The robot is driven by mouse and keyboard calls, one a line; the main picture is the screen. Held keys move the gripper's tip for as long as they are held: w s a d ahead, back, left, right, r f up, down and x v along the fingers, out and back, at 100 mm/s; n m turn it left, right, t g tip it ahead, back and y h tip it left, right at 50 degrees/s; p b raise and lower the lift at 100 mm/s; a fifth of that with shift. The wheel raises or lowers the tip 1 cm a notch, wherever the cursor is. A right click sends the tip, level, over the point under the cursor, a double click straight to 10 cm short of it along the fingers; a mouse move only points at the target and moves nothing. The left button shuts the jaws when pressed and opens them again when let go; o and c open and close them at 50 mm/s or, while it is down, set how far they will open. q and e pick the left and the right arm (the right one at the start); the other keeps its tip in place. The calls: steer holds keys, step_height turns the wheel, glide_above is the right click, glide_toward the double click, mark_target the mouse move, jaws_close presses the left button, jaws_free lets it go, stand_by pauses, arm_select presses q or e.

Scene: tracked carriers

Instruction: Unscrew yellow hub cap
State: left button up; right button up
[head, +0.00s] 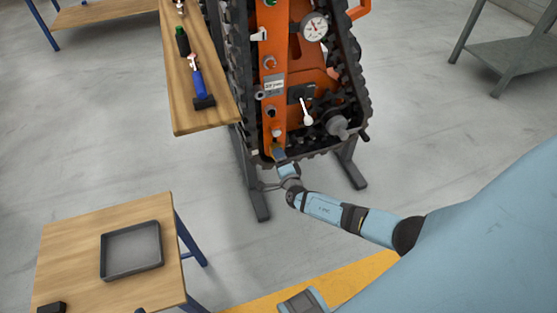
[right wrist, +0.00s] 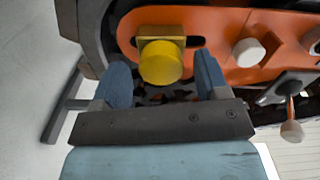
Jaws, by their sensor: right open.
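The yellow hub cap (right wrist: 161,64) shows in the right wrist view as a short yellow cylinder on a square yellow base, mounted on the orange plate of the tracked carrier (right wrist: 218,22). My right gripper (right wrist: 162,76) is open, with one blue finger to the left of the cap and one to the right. Gaps show between the cap and both fingers. In the head view the right gripper (head: 282,160) is at the low end of the upright carrier (head: 303,75), and it mostly hides the cap there. My left gripper is not in view.
A wooden shelf (head: 183,92) left of the carrier holds a blue-handled tool (head: 199,84) and a green-handled one (head: 182,40). A grey tray (head: 107,270) is on the wooden table (head: 70,235) at lower left. A white-tipped lever (head: 306,114) and a crank (head: 338,126) stick out near the gripper.

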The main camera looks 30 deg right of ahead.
arm_select(q)
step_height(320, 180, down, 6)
steer(key=b, duration=0.7)
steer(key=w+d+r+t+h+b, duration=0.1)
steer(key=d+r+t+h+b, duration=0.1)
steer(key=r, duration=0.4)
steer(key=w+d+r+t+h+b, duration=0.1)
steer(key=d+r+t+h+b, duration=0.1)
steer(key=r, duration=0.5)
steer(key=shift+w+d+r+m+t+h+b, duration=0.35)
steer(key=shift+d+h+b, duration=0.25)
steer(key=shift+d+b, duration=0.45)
arm_select(e)
steer(key=m, duration=2)
